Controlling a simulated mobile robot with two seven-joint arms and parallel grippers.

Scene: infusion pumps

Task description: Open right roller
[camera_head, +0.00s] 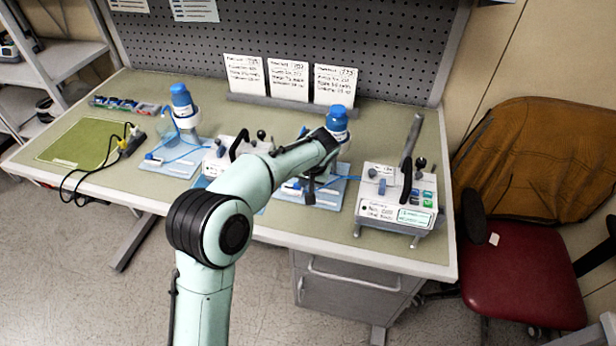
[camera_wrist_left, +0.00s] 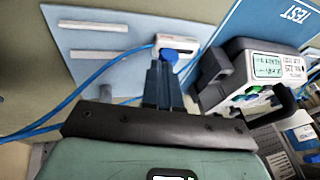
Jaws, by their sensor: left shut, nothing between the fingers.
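The right roller (camera_head: 291,188) is a small white clamp with a blue wheel on blue tubing, on the right light-blue tray (camera_head: 330,200). My left gripper (camera_head: 309,192) hangs over that tray beside the roller, fingers pointing down. In the left wrist view, its dark fingers (camera_wrist_left: 157,62) are together and empty, close to the white-and-blue roller (camera_wrist_left: 178,47) and partly covering it. I cannot tell whether they touch the wheel. The right blue-capped bottle (camera_head: 337,122) stands behind my wrist. My right gripper is not in view.
A white pump (camera_head: 395,205) with a raised lever stands to the right. Another pump (camera_head: 228,155), partly hidden by my arm, stands left of the roller. The left bottle (camera_head: 183,105) and left tray (camera_head: 165,166) are farther left. Three cards (camera_head: 288,80) stand behind.

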